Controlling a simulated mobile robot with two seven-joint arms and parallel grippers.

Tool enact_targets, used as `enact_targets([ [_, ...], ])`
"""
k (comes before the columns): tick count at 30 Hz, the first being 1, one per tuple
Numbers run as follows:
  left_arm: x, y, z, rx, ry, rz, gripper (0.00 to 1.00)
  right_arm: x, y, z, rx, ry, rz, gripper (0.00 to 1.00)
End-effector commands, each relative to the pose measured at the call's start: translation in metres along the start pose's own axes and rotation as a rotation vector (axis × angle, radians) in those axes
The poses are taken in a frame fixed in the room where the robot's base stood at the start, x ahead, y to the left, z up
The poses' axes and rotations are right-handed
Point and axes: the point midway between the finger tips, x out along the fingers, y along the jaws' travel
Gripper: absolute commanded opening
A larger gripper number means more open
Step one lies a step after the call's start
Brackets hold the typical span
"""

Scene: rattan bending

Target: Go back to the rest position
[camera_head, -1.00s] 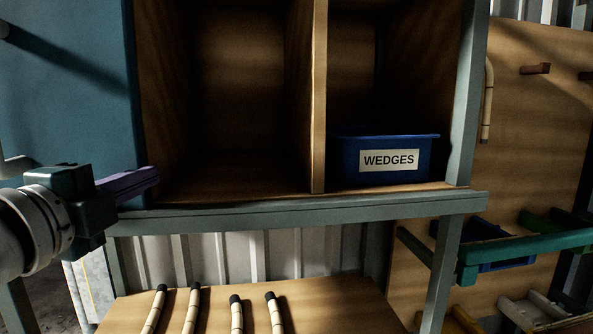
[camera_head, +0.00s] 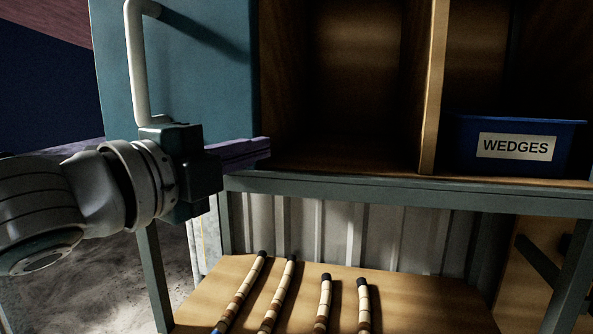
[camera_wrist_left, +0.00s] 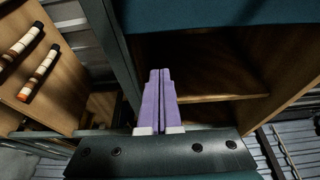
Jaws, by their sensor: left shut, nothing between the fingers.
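My left gripper (camera_head: 262,148) comes in from the left in the head view, in front of the left part of the wooden cabinet (camera_head: 345,100). Its purple fingers are pressed together and hold nothing. In the left wrist view the same gripper (camera_wrist_left: 159,74) points toward the cabinet opening, with its fingers side by side and shut. The left compartment of the cabinet looks empty where it shows. My right gripper is not in view.
A blue bin (camera_head: 560,150) labelled WEDGES stands in the right compartment. Several banded rattan rods (camera_head: 324,303) lie on the lower wooden shelf (camera_head: 420,300). A teal panel (camera_head: 200,70) with a white bent handle (camera_head: 137,60) is beside the arm. A grey metal frame edge (camera_head: 400,192) runs below the gripper.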

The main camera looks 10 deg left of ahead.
Motion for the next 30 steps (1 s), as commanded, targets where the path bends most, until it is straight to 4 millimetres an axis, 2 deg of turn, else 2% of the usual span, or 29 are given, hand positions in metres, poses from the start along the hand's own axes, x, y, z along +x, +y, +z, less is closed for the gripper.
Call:
enact_targets([
  [1, -0.009, 0.005, 0.0, 0.001, 0.002, 0.001, 0.0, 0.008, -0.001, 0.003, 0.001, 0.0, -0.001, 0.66],
  [6, -0.03, 0.003, -0.001, 0.001, 0.002, 0.0, 0.0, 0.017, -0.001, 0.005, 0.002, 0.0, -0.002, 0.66],
  [11, -0.04, 0.002, -0.002, -0.023, -0.007, 0.01, 0.0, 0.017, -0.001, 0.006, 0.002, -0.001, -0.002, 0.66],
  [14, -0.051, 0.012, -0.001, -0.173, -0.075, 0.081, 0.0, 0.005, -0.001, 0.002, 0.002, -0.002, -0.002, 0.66],
  [16, -0.067, 0.032, 0.0, -0.372, -0.179, 0.183, 0.0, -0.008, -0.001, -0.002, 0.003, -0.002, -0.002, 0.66],
  [17, -0.078, 0.043, -0.001, -0.474, -0.238, 0.237, 0.0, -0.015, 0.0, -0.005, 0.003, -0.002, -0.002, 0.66],
  [19, -0.113, 0.072, -0.005, -0.727, -0.403, 0.379, 0.0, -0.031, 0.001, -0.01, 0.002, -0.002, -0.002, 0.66],
  [21, -0.156, 0.099, -0.014, -0.953, -0.584, 0.516, 0.0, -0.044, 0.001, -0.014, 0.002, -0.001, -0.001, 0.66],
  [24, -0.213, 0.125, -0.032, -1.182, -0.812, 0.672, 0.0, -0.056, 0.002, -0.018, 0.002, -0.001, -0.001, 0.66],
  [27, -0.257, 0.137, -0.049, -1.32, -0.986, 0.777, 0.0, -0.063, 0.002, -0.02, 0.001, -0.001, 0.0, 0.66],
  [30, -0.283, 0.142, -0.06, -1.391, -1.089, 0.835, 0.0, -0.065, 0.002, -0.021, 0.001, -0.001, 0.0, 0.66],
])
